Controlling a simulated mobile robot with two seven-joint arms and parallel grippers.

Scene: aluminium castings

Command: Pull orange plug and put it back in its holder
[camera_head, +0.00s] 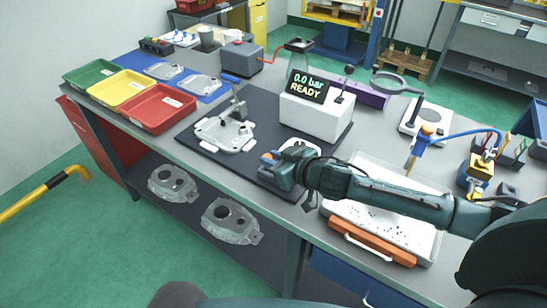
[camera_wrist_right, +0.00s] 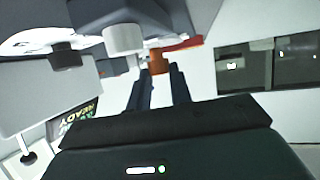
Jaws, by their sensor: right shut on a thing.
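My right gripper (camera_head: 270,161) reaches in from the right to the front edge of the dark mat. It is shut on the orange plug (camera_wrist_right: 158,62), which shows between its two fingers in the right wrist view (camera_wrist_right: 159,74). In the head view only a small orange patch shows at the fingertips. A pale casting (camera_head: 300,147) lies just behind the gripper and is partly hidden by it. I cannot tell whether the plug still sits in a hole. The plug's holder cannot be made out. My left gripper is not in view.
A white box with a display reading "0.0 bar READY" (camera_head: 318,117) stands behind the gripper. A casting (camera_head: 226,134) sits in a clamp fixture to the left. Green, yellow and red trays (camera_head: 160,108) are farther left.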

